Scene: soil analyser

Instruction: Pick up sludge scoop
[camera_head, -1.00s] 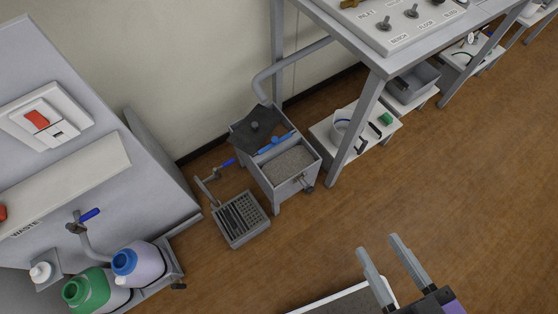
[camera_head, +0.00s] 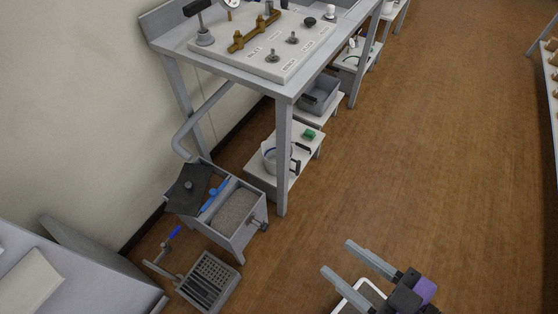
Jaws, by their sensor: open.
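My gripper (camera_head: 338,257) is at the lower right, open and empty, its two grey fingers apart above the brown floor. I cannot tell for certain which thing is the sludge scoop. A long blue object (camera_head: 212,195) lies across the grey floor box (camera_head: 232,242), between its dark lid (camera_head: 188,187) and the grainy grey fill (camera_head: 236,208); its shape is too small to make out. Dark-handled items (camera_head: 296,163) are on the low white shelf under the bench. My gripper is well to the right of the box and touches nothing.
The bench leg (camera_head: 283,160) stands between box and open floor. A white-rimmed tray (camera_head: 345,298) is below my gripper. The floor (camera_head: 430,150) at right is clear.

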